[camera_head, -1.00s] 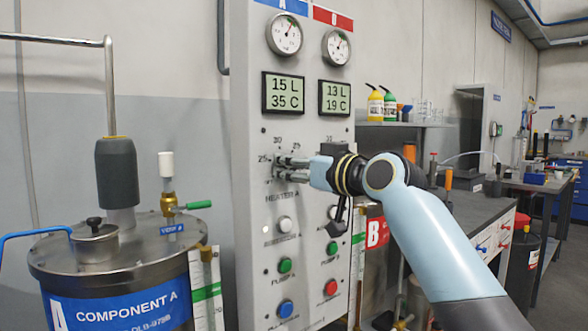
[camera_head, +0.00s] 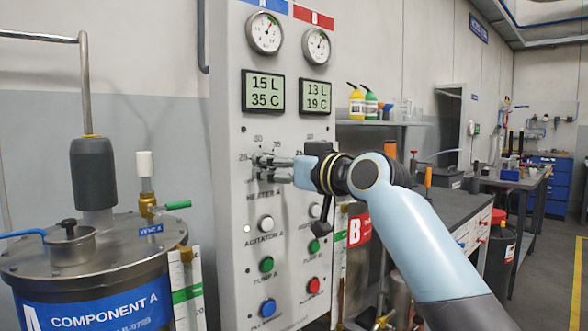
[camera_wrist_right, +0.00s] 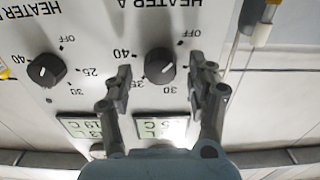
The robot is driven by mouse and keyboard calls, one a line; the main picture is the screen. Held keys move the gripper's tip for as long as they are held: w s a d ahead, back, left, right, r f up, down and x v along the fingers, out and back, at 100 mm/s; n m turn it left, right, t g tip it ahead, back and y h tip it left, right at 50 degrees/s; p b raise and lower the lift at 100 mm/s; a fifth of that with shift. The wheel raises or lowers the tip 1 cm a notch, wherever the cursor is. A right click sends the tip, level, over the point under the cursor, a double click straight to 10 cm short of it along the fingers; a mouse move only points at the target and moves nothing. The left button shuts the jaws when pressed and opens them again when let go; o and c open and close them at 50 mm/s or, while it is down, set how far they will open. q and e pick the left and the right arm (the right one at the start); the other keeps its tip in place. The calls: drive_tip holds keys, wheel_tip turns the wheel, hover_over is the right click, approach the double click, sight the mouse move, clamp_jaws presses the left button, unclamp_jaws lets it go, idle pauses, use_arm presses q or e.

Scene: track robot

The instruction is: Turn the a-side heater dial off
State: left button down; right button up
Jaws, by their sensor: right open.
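The heater A dial (camera_wrist_right: 160,65) is a black round knob on the grey panel, seen upside down in the right wrist view. Its white mark points to the lower right, towards the 30 side, away from the OFF label (camera_wrist_right: 183,43). My right gripper (camera_wrist_right: 165,74) is open, with one finger on each side of the dial. Gaps show between the fingers and the knob. In the head view my right gripper (camera_head: 262,167) is at the panel above the HEATER A label and hides the dial. My left gripper is not in view.
The heater B dial (camera_wrist_right: 47,70) sits beside, close to one finger. Below the heater A dial are the agitator A knob (camera_head: 265,223) and green and blue buttons. A display (camera_head: 263,92) reads 15 L, 35 C. The component A tank (camera_head: 90,260) stands left of the panel.

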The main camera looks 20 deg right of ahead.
drive_tip(key=v, duration=1.1)
drive_tip(key=shift+s, duration=0.1)
drive_tip(key=s+d+f+m+g+h, duration=0.1)
drive_tip(key=d+f+m+g+h, duration=0.1)
drive_tip(key=f, duration=1.1)
drive_tip(key=d+f+m+g+h, duration=0.1)
drive_tip(key=d+f+g, duration=0.15)
drive_tip(key=f, duration=1.05)
drive_tip(key=s+d+f+m+g+h, duration=0.15)
drive_tip(key=s+f, duration=0.25)
drive_tip(key=f, duration=0.6)
drive_tip(key=s+d+f+g+h, duration=0.15)
drive_tip(key=s+f, duration=0.25)
drive_tip(key=f, duration=0.5)
drive_tip(key=s+f+g, duration=0.5)
drive_tip(key=s+f, duration=1.4)
drive_tip(key=s, duration=0.2)
drive_tip(key=s+f+g, duration=0.2)
drive_tip(key=s+f, duration=0.2)
drive_tip(key=s, duration=0.7)
drive_tip(key=s+f+g+h, duration=0.1)
drive_tip(key=s+f, duration=0.3)
drive_tip(key=s, duration=0.7)
drive_tip(key=shift+n+g, duration=0.35)
